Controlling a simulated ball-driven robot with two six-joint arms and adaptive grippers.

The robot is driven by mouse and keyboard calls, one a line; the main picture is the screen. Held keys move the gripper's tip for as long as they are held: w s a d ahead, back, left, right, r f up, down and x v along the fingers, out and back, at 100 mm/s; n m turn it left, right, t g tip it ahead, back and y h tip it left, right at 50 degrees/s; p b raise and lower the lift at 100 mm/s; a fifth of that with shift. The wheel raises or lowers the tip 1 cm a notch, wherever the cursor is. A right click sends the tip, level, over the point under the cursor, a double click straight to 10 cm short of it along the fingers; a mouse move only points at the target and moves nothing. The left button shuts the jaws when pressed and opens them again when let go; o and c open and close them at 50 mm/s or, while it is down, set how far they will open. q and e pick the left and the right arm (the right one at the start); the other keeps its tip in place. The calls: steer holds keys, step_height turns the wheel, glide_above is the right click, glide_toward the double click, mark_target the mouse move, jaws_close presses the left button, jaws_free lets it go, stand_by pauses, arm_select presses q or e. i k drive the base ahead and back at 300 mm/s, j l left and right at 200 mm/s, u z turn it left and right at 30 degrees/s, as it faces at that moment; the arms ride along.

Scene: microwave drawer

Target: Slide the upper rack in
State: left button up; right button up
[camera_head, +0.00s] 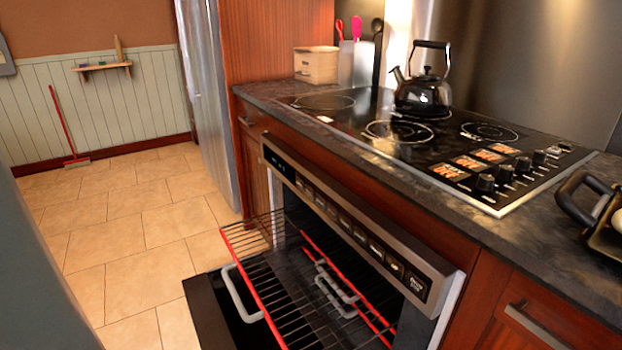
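The upper rack (262,268) is a dark wire grid with a red front rail. In the head camera view it is pulled out of the oven (345,222), sticking out to the left over the lowered black door (210,315). A second red rail (345,275) runs along nearer the oven opening. A grey loop handle (238,295) shows by the rack's front rail, and similar grey loops (337,292) show through the grid; I cannot tell what these belong to. Neither of my grippers shows in this view.
A black kettle (422,92) stands on the cooktop (395,125) above the oven. A dark item with a looped handle (580,200) sits at the right counter edge, cut off. A red broom (66,130) leans on the far wall. The tiled floor (140,240) left of the rack is clear.

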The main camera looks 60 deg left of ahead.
mark_target(262, 314)
steer(key=u, duration=2.2)
